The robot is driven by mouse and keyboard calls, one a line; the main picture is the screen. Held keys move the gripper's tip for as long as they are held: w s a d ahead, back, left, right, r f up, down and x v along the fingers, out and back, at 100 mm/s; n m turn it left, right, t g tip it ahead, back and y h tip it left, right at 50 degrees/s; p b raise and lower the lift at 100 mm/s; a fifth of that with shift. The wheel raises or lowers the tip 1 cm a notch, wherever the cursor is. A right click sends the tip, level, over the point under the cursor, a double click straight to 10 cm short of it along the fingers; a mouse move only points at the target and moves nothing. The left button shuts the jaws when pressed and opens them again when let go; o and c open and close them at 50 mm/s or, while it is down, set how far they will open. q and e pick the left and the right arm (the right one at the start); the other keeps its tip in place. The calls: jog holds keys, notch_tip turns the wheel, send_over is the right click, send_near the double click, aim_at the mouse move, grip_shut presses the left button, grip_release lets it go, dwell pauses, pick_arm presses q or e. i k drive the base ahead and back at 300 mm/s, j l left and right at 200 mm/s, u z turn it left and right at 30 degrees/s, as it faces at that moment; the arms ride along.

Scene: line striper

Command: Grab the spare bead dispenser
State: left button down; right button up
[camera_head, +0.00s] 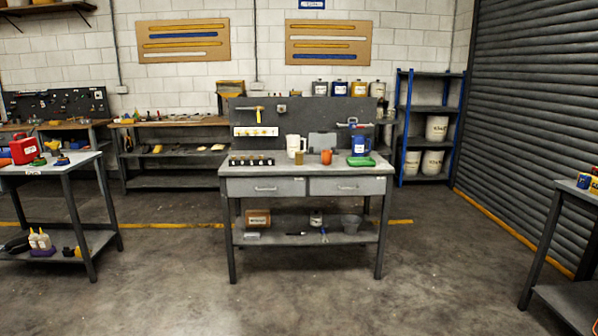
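I cannot tell which object is the spare bead dispenser. The grey workbench (303,209) stands in the middle. Neither of my grippers is in view.
A left table (50,167) holds a red container (24,150), with white-and-yellow bottles (39,239) on its lower shelf. Another table (568,202) stands at the right edge. Blue shelving (433,106) with white buckets stands behind. The concrete floor (306,305) in front is clear.

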aim_at(298, 155)
jog(key=i+l, duration=0.35)
jog(key=i, duration=0.2)
jog(key=i+l, duration=0.35)
jog(key=i, duration=0.15)
jog(key=i+l, duration=0.35)
jog(key=i, duration=0.2)
